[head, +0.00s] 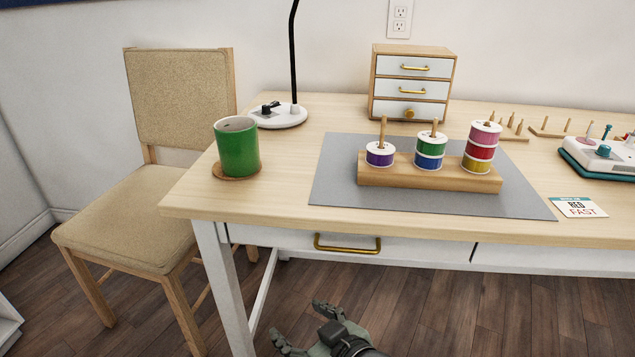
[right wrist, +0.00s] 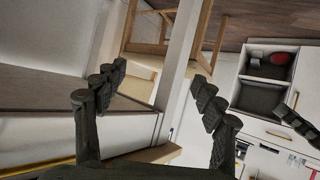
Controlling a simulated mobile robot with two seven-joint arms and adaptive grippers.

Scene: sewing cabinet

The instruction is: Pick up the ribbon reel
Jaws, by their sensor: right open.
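Several ribbon reels stand on pegs of a wooden stand (head: 430,183) on the table. A purple reel (head: 380,154) is alone on the left peg. A green reel (head: 431,143) sits above a blue reel (head: 429,162) on the middle peg. A pink reel (head: 485,133), a red reel (head: 481,149) and a yellow reel (head: 476,166) are stacked on the right peg. My right gripper (head: 302,325) is open and empty, below and in front of the table edge, apart from the reels. Its spread fingers also show in the right wrist view (right wrist: 157,87). My left gripper is not identifiable.
The stand rests on a grey mat (head: 340,190). A green mug (head: 237,148) stands left, near a lamp (head: 281,116). A small drawer box (head: 411,84) is behind. A card (head: 578,207) lies right. The table drawer's brass handle (head: 347,244) is above my right gripper.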

